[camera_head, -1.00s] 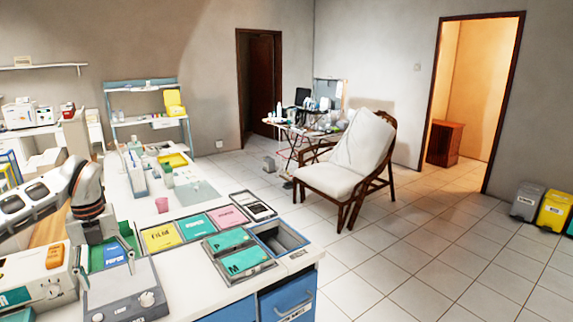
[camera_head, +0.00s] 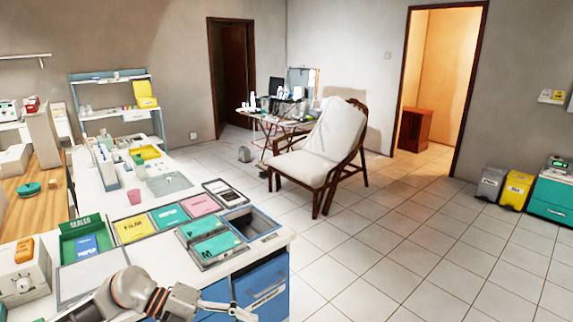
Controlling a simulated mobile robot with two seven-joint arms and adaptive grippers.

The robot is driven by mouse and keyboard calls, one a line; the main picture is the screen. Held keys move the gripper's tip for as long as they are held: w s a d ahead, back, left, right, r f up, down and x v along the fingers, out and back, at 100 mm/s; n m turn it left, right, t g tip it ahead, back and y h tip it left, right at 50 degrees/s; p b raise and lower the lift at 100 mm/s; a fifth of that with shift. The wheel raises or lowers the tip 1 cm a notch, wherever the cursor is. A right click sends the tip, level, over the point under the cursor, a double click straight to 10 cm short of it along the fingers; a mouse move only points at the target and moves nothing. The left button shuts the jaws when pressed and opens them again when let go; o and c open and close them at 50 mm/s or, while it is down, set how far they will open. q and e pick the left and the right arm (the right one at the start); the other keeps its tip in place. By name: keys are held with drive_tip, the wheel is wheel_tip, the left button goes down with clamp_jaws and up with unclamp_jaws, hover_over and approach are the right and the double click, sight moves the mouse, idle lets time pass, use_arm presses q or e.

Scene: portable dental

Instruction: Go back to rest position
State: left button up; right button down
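My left arm enters at the bottom left of the head view, with a grey and orange joint above the near edge of the white counter (camera_head: 135,222). My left gripper (camera_head: 222,308) is at the bottom of the picture, in front of the blue drawers, and appears apart from the things on the counter. It is small and partly cut off, so I cannot tell whether its fingers are open or shut. I see nothing held in it. My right gripper is not in view.
The counter carries a green tray (camera_head: 68,240), yellow, teal and pink labelled trays, and an open dark bin (camera_head: 250,224). Blue drawers (camera_head: 262,285) are below. A reclining chair (camera_head: 305,160) stands beyond. Bins (camera_head: 515,190) are at the right wall. The tiled floor between is clear.

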use_arm(q)
drive_tip(key=s+d+r+n+t+h, duration=0.1)
drive_tip(key=d+r+n+t+h, duration=0.3)
drive_tip(key=d+n+t+h, duration=0.3)
drive_tip(key=a+f+n+t+y, duration=0.9)
drive_tip(key=f+n+y, duration=0.15)
drive_tip(key=n, duration=0.45)
drive_tip(key=s+a+f+n+g+y, duration=0.2)
drive_tip(key=s+a+f+n+y, duration=0.1)
drive_tip(key=s+f, duration=0.4)
drive_tip(key=s+a+f+n+g+y, duration=0.2)
drive_tip(key=s+a+f+n+y, duration=0.1)
drive_tip(key=s+f, duration=0.4)
drive_tip(key=shift+s+a+f+n+g, duration=0.4)
drive_tip(key=shift+a+f+n, duration=0.3)
drive_tip(key=shift+a, duration=0.15)
